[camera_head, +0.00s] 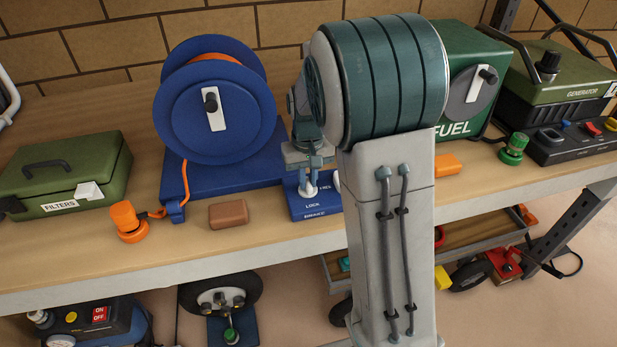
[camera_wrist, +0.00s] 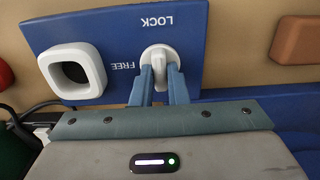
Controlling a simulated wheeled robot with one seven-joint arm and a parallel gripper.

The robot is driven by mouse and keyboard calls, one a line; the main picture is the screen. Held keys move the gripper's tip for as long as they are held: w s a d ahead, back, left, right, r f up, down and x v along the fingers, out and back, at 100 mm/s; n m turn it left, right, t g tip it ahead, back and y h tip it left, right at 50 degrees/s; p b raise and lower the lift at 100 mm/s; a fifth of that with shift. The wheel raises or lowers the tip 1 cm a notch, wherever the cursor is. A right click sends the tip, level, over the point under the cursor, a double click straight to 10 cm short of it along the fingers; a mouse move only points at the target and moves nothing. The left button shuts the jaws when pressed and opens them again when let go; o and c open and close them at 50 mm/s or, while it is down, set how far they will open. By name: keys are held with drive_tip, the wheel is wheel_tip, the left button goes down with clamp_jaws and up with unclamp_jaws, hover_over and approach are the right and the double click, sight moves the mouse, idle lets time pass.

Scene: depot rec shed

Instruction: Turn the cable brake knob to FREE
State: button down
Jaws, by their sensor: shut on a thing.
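The cable brake knob (camera_wrist: 157,56) is white and sits on a blue plate (camera_wrist: 95,30) in the wrist view. The word LOCK is beyond the knob and FREE is to its left, both upside down there. The knob's raised bar looks roughly in line with LOCK; its exact angle is hard to tell. My gripper (camera_wrist: 160,77) is shut on the knob, one finger on each side. In the head view my gripper (camera_head: 311,170) reaches down to the knob (camera_head: 307,189), at the front of the blue plate, and my arm hides part of the plate.
A white square ring (camera_wrist: 72,70) stands on the plate beside the knob. A blue cable reel (camera_head: 225,125) stands behind, left of my arm. A brown block (camera_head: 229,214) and an orange connector (camera_head: 129,222) lie on the bench. A green FUEL box (camera_head: 470,50) is at right.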

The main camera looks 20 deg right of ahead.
drive_tip(key=shift+n, duration=0.3)
drive_tip(key=n+b, duration=0.1)
drive_tip(key=n, duration=0.2)
drive_tip(key=shift+b, duration=0.4)
drive_tip(key=n+b, duration=0.1)
drive_tip(key=n, duration=0.8)
drive_tip(key=shift+n+b, duration=0.3)
drive_tip(key=shift+n, duration=0.1)
drive_tip(key=n, duration=0.4)
drive_tip(key=shift+r, duration=0.1)
drive_tip(key=shift+n, duration=0.3)
drive_tip(key=c, duration=1.4)
unclamp_jaws()
drive_tip(key=shift+c, duration=0.2)
